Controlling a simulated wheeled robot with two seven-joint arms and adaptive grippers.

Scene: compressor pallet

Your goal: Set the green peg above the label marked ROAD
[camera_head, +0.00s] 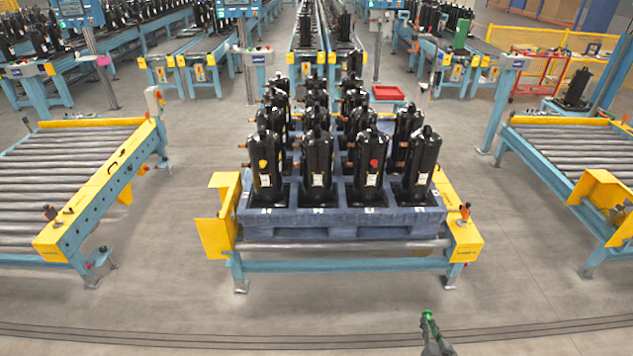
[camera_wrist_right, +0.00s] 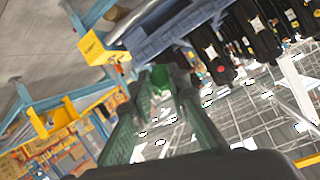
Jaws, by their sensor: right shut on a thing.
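My right gripper (camera_head: 430,330) is at the bottom of the head view, in front of the conveyor stand and apart from the pallet. It is shut on the green peg (camera_head: 427,316), which also shows between the fingers in the right wrist view (camera_wrist_right: 160,76). The blue pallet (camera_head: 340,230) carries rows of black compressors (camera_head: 318,160). Small white marks along its front edge are too small to read, so I cannot tell which label says ROAD. A yellow peg (camera_head: 262,164) and a red peg (camera_head: 374,163) sit on two front-row compressors. My left gripper is out of view.
The pallet rests on a roller stand with yellow end guards (camera_head: 216,222). Roller conveyors stand at the left (camera_head: 70,165) and right (camera_head: 570,150). A red tray (camera_head: 387,92) is behind the pallet. The floor before the stand is clear.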

